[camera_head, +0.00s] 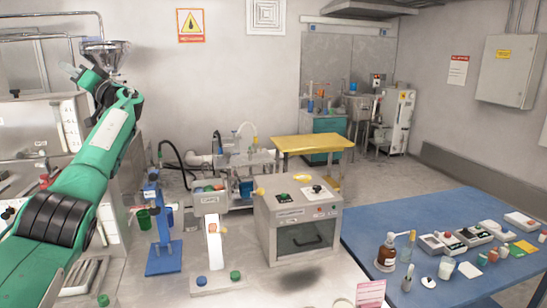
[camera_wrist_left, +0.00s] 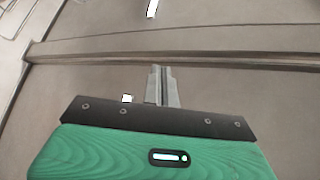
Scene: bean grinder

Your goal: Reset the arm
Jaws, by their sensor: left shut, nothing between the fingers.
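My green left arm rises from the lower left of the head view. My left gripper (camera_head: 70,72) is at its upper end, just left of and slightly below a steel funnel-shaped hopper (camera_head: 105,52). In the left wrist view the gripper's two grey fingers (camera_wrist_left: 163,80) are together, with nothing between them. They point at a plain beige-grey surface crossed by a ledge (camera_wrist_left: 220,57). I cannot tell whether the gripper touches the hopper. My right gripper is in neither view.
A grey box-shaped machine (camera_head: 298,222) and a blue stand (camera_head: 162,225) stand on the bench in front. A blue table (camera_head: 390,222) at right holds bottles and small devices. A yellow table (camera_head: 312,144) stands behind.

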